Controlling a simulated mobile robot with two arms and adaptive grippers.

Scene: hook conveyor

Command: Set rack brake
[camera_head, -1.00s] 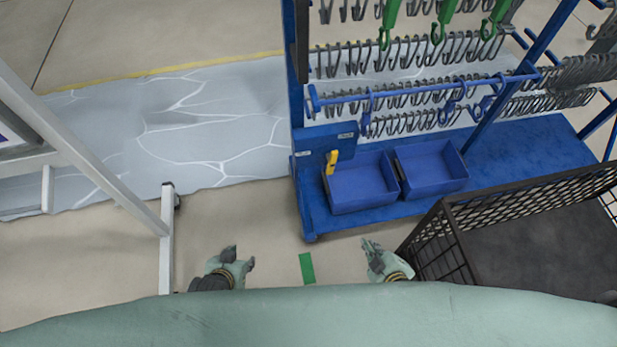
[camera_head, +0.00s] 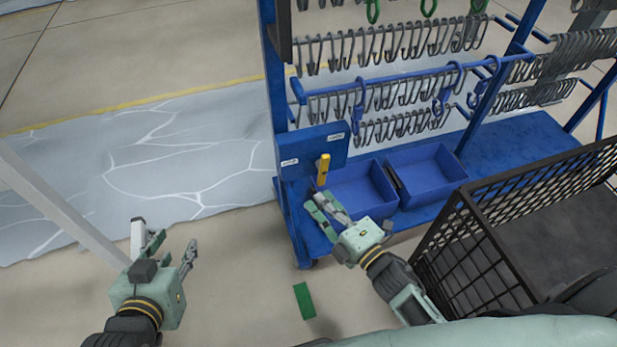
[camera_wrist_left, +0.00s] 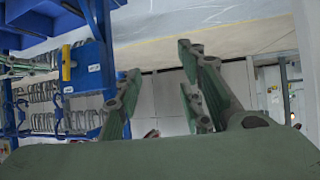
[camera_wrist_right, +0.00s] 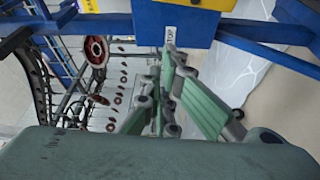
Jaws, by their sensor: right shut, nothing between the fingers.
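The blue hook rack (camera_head: 291,228) stands in front of me, with a blue panel (camera_head: 312,150) at its near left corner. A yellow lever (camera_head: 323,170) stands up at that panel; it also shows in the left wrist view (camera_wrist_left: 66,63). My right gripper (camera_head: 319,205) is shut and empty, its fingertips just below the lever in the picture; I cannot tell if they touch it. In the right wrist view the labelled panel (camera_wrist_right: 172,25) and some of the yellow lever (camera_wrist_right: 207,4) are ahead of the fingers. My left gripper (camera_head: 172,246) is open and empty, left of the rack.
Two blue bins (camera_head: 427,172) sit on the rack's base, below rows of metal hooks. A black mesh cart (camera_head: 478,232) stands close on the right. A pale metal frame post (camera_head: 65,205) is at left. A green floor mark (camera_head: 304,300) lies on open floor.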

